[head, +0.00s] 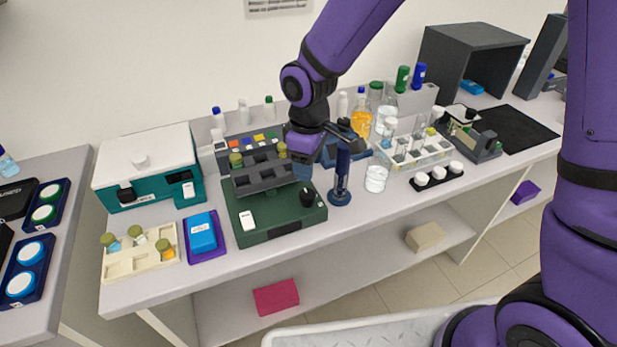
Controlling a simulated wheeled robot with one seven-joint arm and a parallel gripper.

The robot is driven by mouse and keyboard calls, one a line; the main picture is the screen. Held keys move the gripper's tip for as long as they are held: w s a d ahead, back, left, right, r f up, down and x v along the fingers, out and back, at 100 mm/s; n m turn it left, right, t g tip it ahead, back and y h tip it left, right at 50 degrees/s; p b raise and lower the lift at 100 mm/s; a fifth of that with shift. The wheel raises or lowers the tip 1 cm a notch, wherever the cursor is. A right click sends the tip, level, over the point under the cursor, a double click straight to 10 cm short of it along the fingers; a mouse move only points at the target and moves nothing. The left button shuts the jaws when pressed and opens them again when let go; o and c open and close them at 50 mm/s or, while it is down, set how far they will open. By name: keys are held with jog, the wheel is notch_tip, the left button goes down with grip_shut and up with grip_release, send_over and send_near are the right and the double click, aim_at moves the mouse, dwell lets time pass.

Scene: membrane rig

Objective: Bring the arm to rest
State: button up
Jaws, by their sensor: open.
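My purple and black arm reaches in from the upper right over the bench (160,282). My gripper (343,132) is at its end, close above the top of a dark blue upright stand (340,187). It is open, with nothing seen between its fingers. The fingers are small and dark here, and whether they touch the stand I cannot tell.
A teal and white box (150,170), a cream vial rack (140,262) and a blue box (202,232) stand left. Beakers, a bottle with orange liquid (361,118) and a tube rack (415,155) crowd the right. A black mat (515,128) lies bare at far right.

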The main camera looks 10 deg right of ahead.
jog(key=shift+r, duration=0.9)
jog(key=s+d+r+m+t, duration=0.1)
jog(key=s+d+r+m, duration=0.2)
jog(key=d+r, duration=0.45)
jog(key=s+d+r+m+t, duration=0.2)
jog(key=d+r+m, duration=0.1)
jog(key=d+r, duration=0.45)
jog(key=s+d+r+m+t, duration=0.1)
jog(key=s+d+r+m, duration=0.2)
jog(key=s, duration=0.4)
jog(key=s+d+r+m+t, duration=0.1)
jog(key=s+d+r+m, duration=0.2)
jog(key=s+d, duration=0.3)
jog(key=shift+s+d+r, duration=0.15)
jog(key=shift+s+r, duration=0.3)
jog(key=shift+r, duration=0.1)
